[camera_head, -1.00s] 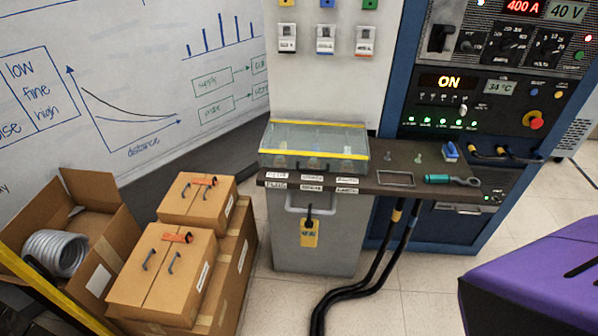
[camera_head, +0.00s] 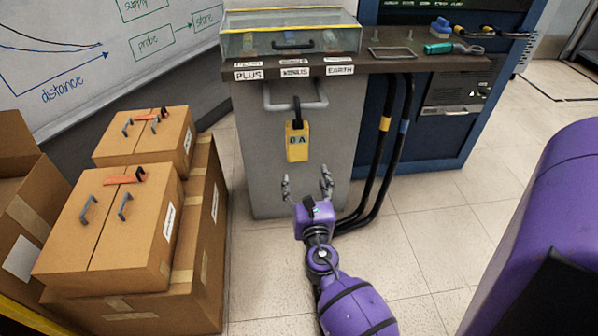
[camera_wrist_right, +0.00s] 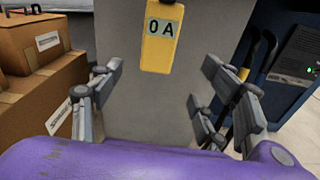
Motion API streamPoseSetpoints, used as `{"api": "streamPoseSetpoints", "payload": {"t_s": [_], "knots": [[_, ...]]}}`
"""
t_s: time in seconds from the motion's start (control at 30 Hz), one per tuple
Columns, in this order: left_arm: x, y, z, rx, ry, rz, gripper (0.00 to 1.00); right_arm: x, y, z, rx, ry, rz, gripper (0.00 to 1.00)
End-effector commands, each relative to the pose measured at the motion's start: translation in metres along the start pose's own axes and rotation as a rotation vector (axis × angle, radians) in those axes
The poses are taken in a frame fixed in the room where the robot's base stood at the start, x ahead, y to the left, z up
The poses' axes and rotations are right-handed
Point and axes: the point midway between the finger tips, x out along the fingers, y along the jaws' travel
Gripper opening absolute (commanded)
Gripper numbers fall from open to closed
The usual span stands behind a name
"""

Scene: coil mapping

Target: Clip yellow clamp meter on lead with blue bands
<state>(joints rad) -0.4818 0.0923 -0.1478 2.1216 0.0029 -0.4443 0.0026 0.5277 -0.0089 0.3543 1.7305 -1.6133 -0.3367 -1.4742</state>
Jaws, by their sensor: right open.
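The yellow clamp meter (camera_head: 297,146) hangs by its black jaw from the grey handle bar (camera_head: 296,104) on the cabinet front, and its display reads 0 A. It also shows at the top of the right wrist view (camera_wrist_right: 163,38). Two thick black leads run down beside the cabinet. The lead with blue bands (camera_head: 403,126) is the right one; the other has a yellow band (camera_head: 384,124). My right gripper (camera_head: 307,184) is open and empty, below the meter and apart from it. Its spread fingers also show in the right wrist view (camera_wrist_right: 160,104). My left gripper is not in view.
Cardboard boxes (camera_head: 110,225) are stacked at the left. A dark shelf (camera_head: 400,64) above the cabinet (camera_head: 262,165) carries a clear-lidded case (camera_head: 290,40) and a green-handled tool (camera_head: 440,48). Floor (camera_head: 430,245) is free right of the leads.

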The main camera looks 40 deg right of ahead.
Motion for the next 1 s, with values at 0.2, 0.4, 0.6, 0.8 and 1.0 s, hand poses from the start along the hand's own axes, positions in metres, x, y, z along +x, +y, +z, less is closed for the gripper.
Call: {"api": "streamPoseSetpoints", "payload": {"t_s": [0.2, 0.4, 0.6, 0.8, 1.0], "knots": [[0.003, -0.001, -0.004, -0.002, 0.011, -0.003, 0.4, 0.016, 0.004, 0.003, -0.056, -0.021, -0.004, 0.69], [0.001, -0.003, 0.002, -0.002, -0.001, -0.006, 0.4, 0.042, 0.004, 0.004, -0.053, -0.021, -0.004, 0.69], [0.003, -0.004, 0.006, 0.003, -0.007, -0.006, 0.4, 0.072, 0.004, 0.004, -0.051, -0.021, -0.004, 0.69], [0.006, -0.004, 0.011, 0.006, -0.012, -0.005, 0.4, 0.103, 0.003, 0.004, -0.052, -0.02, -0.004, 0.69], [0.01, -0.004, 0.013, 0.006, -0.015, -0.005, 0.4, 0.13, 0.003, 0.004, -0.052, -0.019, -0.003, 0.69]]}}
